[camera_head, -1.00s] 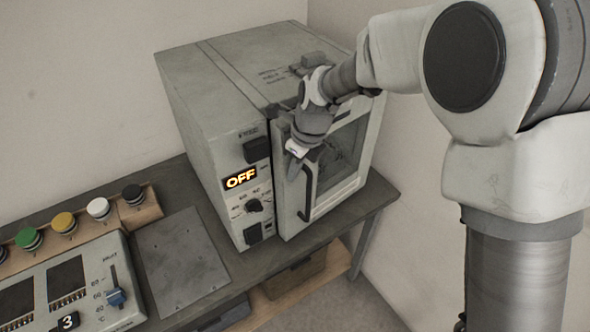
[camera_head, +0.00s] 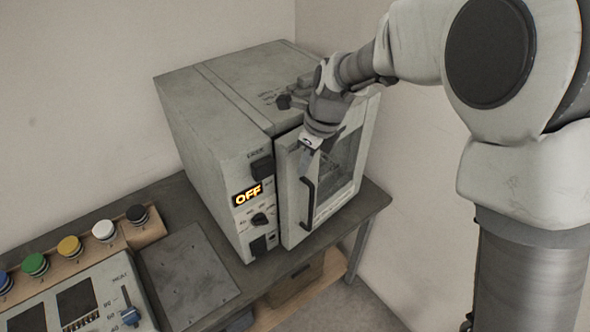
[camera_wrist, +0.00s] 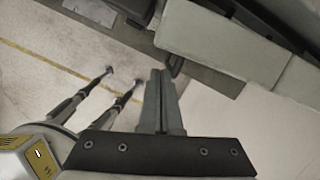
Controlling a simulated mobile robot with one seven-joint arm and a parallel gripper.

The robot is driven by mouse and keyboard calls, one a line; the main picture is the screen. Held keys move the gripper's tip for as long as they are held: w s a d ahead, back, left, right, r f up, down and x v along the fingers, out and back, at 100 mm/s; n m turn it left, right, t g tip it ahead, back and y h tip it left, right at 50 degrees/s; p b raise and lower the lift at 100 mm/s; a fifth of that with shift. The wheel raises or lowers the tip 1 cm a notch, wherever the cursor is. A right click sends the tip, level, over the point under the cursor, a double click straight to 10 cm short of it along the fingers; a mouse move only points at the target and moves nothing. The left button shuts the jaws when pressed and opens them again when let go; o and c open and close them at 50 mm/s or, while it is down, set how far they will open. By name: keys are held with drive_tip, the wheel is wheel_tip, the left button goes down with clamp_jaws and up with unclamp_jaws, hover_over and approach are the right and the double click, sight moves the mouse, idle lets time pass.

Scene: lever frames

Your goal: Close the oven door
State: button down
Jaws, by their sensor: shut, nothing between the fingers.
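The grey oven (camera_head: 212,128) stands on the dark workbench, its display reading OFF. Its windowed door (camera_head: 325,190) is on the front right face and looks nearly closed; a narrow dark gap shows along its left edge. The black door handle (camera_head: 309,204) stands upright near that edge. My gripper (camera_head: 308,158) is in front of the door, just above the handle, fingers pointing down. I cannot tell whether it touches the door. In the wrist view, my gripper (camera_wrist: 160,72) has its two fingers together, with nothing between them.
A control panel (camera_head: 85,297) with a slider and a row of coloured buttons (camera_head: 69,246) lie left on the bench. A bare metal plate (camera_head: 187,275) lies beside the oven. A box (camera_head: 295,283) sits on the lower shelf. A wall is close behind the oven.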

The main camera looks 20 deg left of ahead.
sight(289, 203)
drive_tip(key=s+d+f+m+t+y+b, duration=0.4)
drive_tip(key=d+f+b, duration=0.45)
drive_tip(key=b, duration=0.85)
drive_tip(key=shift+n+g+y, duration=0.4)
drive_tip(key=shift+n+y, duration=0.1)
drive_tip(key=shift+y, duration=0.2)
drive_tip(key=x, duration=0.3)
drive_tip(key=a+b+x, duration=0.1)
drive_tip(key=x, duration=0.3)
drive_tip(key=r+b+x, duration=0.1)
drive_tip(key=x, duration=0.3)
drive_tip(key=shift+s+a+r, duration=0.15)
drive_tip(key=shift+s+a, duration=0.1)
drive_tip(key=shift+w+a, duration=0.3)
drive_tip(key=shift+a, duration=0.2)
drive_tip(key=shift+a, duration=0.1)
drive_tip(key=shift+w+a, duration=0.25)
drive_tip(key=shift+a, duration=0.35)
drive_tip(key=shift+w+a, duration=0.2)
drive_tip(key=shift+a, duration=0.4)
drive_tip(key=shift+d, duration=0.2)
